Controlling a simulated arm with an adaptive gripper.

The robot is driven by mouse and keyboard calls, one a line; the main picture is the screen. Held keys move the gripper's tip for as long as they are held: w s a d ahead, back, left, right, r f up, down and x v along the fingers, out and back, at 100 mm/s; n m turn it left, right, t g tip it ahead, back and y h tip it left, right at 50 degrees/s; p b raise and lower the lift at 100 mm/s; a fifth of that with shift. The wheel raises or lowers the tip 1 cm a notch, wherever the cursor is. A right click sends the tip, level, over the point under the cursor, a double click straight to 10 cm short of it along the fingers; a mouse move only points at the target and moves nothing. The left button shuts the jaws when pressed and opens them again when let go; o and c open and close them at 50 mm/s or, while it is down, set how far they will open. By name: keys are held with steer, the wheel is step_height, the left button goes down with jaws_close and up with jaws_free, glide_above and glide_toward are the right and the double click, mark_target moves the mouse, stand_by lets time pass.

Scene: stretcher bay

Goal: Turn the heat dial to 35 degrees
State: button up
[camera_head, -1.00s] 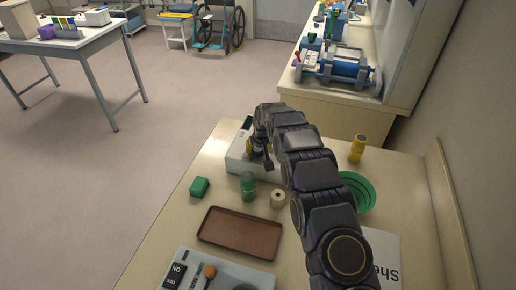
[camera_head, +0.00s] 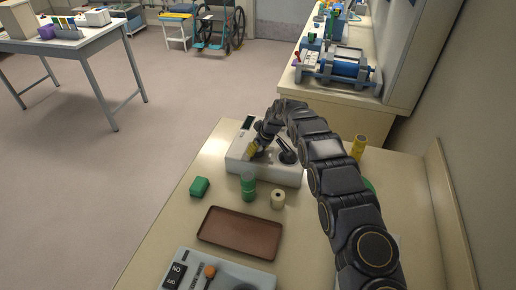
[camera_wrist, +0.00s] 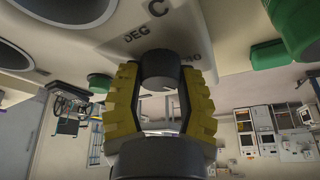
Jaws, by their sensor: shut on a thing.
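The white control unit (camera_head: 270,176) stands on the bench, with a small dark display on its far left side. My gripper (camera_head: 252,151) comes in tilted over its left part. In the wrist view my gripper's yellow-padded fingers (camera_wrist: 160,90) are shut on the dark round knob of the heat dial (camera_wrist: 160,66), one pad on each side. The lettering "DEG" and "C" shows on the unit's pale face beside it. The dial's exact setting cannot be read. A second dark round part (camera_head: 287,156) shows on the unit, right of my gripper.
A green jar (camera_head: 248,188), a pale roll (camera_head: 278,199) and a green block (camera_head: 199,187) stand in front of the unit. A brown tray (camera_head: 240,232) lies nearer. A yellow cylinder (camera_head: 359,146) stands right of my arm. A grey panel (camera_head: 226,272) is at the front edge.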

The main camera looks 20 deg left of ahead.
steer(key=shift+d+f, duration=0.1)
steer(key=o, duration=1.1)
steer(key=shift+o, duration=0.2)
steer(key=shift+r, duration=0.2)
steer(key=v, duration=1.1)
steer(key=shift+r, duration=0.35)
steer(key=shift+d, duration=0.15)
